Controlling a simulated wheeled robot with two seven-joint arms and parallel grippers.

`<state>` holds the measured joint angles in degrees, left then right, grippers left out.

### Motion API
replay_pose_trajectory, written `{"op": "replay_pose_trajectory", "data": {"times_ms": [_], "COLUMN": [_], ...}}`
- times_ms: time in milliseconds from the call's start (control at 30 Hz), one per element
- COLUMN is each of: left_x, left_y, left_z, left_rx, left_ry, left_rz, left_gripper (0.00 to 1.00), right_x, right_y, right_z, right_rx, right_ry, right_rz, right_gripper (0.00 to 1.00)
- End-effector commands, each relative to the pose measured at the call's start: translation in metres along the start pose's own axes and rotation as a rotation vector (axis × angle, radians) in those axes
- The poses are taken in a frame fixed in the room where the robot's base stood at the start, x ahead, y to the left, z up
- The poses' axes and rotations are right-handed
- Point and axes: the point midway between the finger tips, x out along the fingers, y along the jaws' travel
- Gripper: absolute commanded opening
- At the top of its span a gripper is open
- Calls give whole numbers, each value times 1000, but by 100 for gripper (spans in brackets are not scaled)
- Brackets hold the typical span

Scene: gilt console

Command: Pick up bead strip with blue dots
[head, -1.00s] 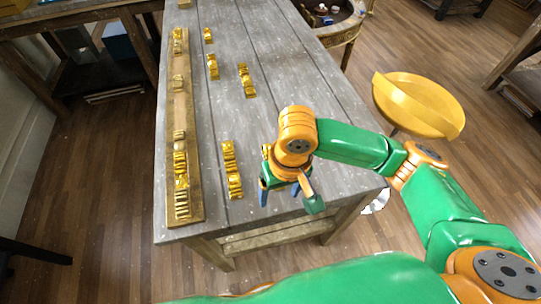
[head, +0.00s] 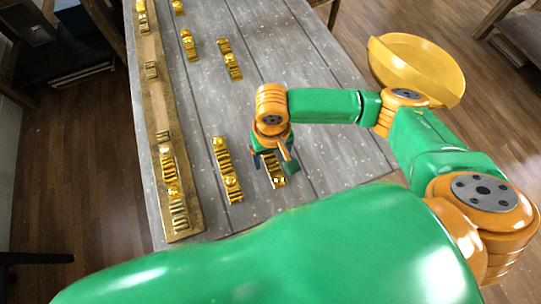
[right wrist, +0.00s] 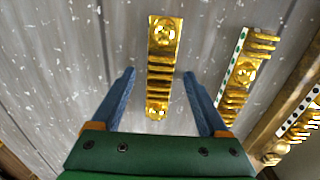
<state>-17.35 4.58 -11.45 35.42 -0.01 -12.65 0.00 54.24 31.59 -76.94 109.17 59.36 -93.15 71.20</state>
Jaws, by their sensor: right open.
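My right gripper (head: 273,168) is open over a short gold strip (head: 278,181) near the front of the grey table. In the right wrist view, this gold strip (right wrist: 161,66) lies lengthwise between the two blue fingers, with a gap on each side. It has a round bead near each end, and I see no dots on it. A second gold strip (right wrist: 240,72), with green dots on a white edge, lies to its right; it also shows in the head view (head: 227,170). No blue dots can be made out. My left gripper is not in view.
A long wooden board (head: 154,101) with several gold pieces runs along the table's left side. A strip with black dots (right wrist: 301,121) is on it. More gold strips (head: 230,60) lie farther back. A yellow bowl (head: 415,72) stands right of the table (head: 300,80).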

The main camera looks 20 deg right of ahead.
Motion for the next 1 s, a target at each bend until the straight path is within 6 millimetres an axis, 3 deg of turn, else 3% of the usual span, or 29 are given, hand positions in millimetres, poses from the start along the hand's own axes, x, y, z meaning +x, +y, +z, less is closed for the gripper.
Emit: {"op": "replay_pose_trajectory", "data": {"times_ms": [133,400,767,867,1000], "left_x": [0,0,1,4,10], "left_y": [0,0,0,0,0], "left_z": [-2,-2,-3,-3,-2], "left_rx": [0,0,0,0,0], "left_ry": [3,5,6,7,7], "left_rz": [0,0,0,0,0], "left_gripper": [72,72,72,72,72], "right_x": [0,0,-3,-12,-39], "right_y": [0,0,0,0,-7], "right_z": [0,0,0,0,-6], "right_rx": [0,0,1,0,-1], "right_ry": [0,0,0,1,6], "right_rz": [0,0,-1,-2,-4], "right_gripper": [75,2,0,0,0]}}
